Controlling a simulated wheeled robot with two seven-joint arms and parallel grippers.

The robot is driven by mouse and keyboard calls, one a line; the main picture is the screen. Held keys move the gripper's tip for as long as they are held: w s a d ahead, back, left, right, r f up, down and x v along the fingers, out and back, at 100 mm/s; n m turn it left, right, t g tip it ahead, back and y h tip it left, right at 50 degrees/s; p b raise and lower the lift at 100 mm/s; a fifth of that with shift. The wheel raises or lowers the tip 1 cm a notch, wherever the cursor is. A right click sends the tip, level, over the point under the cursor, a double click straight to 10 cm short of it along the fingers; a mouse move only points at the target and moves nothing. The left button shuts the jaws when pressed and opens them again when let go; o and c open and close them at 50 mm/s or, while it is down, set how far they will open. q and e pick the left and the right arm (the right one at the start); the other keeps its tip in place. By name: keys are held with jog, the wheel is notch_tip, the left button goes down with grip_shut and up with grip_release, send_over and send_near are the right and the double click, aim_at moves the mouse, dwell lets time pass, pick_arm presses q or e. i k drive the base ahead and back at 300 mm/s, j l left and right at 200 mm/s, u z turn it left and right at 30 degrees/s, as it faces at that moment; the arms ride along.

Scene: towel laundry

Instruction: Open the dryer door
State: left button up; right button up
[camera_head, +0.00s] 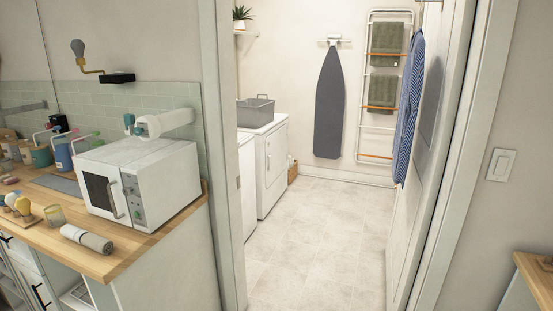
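Two white laundry machines stand along the left wall of the room beyond the doorway. The far machine (273,170) shows its front panel, facing right, with a small dark mark that may be a handle. The near machine (247,185) is mostly hidden by the door frame. I cannot tell for sure which one is the dryer. No open machine door shows. Neither of my grippers is in view.
The doorway and tiled floor (315,235) are clear. The room door (425,150) stands open at right, with a striped garment (411,105) near it. A grey basket (256,112) sits on the far machine. A counter with a microwave (140,185) is at left.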

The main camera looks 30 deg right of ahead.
aim_at(275, 143)
jog(key=i+l+z, duration=0.25)
jog(key=i+z, duration=0.25)
jog(key=i+l+z, duration=0.25)
jog(key=i+z, duration=0.2)
jog(key=i, duration=0.45)
jog(key=i+z, duration=0.5)
jog(key=i, duration=0.4)
jog(key=i+u, duration=0.35)
jog(key=i, duration=0.2)
jog(key=i+l+u, duration=0.1)
jog(key=i+u, duration=0.2)
jog(key=i, duration=0.25)
jog(key=i+l+u, duration=0.35)
jog(key=i, duration=0.2)
jog(key=j, duration=0.1)
